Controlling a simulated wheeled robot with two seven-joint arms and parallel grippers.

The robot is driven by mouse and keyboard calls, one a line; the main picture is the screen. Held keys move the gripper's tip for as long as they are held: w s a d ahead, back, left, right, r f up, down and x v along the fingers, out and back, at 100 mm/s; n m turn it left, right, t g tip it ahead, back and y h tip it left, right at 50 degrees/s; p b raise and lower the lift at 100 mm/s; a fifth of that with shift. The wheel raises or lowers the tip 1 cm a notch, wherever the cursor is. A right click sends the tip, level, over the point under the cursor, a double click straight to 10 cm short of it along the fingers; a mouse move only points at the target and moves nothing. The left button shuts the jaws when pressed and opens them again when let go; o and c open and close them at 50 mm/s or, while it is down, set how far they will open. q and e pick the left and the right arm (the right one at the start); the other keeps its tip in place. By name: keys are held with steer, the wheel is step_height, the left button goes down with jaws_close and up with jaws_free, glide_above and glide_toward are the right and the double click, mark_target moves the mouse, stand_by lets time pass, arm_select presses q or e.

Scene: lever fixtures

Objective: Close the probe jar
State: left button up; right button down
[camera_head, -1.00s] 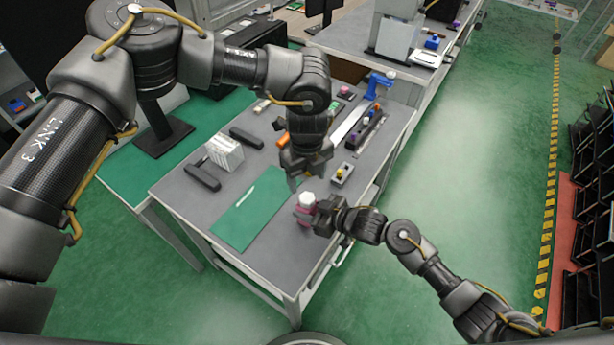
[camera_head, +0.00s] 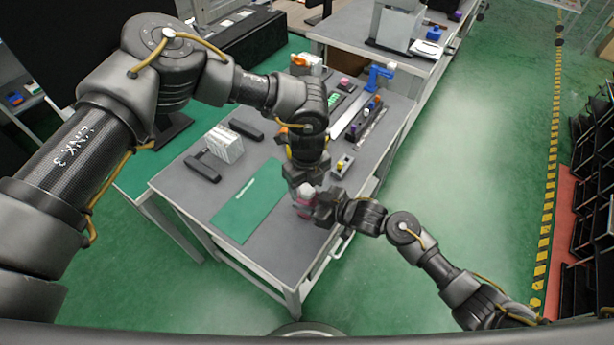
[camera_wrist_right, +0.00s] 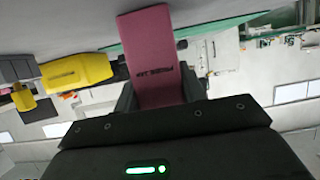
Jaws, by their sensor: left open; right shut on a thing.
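The probe jar (camera_head: 302,211) is pink with a white lid (camera_head: 306,190) on top and stands near the table's front right edge. In the right wrist view the pink jar body (camera_wrist_right: 158,55) shows its dark label upside down, between the fingers. My right gripper (camera_head: 316,211) is shut on the jar body from the right. My left gripper (camera_head: 303,183) points down, open, right at the white lid from above. Its fingertips partly hide the lid, so I cannot tell whether they touch it or how the lid sits on the jar.
A green mat (camera_head: 245,205) lies left of the jar. A small grey fixture with a yellow knob (camera_head: 343,164) stands behind it. White upright boxes (camera_head: 224,143), dark bars and a blue clamp-like tool (camera_head: 377,76) are farther back. The table's right edge is close.

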arm_select(q)
steer(key=shift+f, duration=0.4)
steer(key=c, duration=1.1)
steer(key=m, duration=0.3)
steer(key=o, duration=1.1)
steer(key=shift+r, duration=0.15)
steer(key=shift+r, duration=2.15)
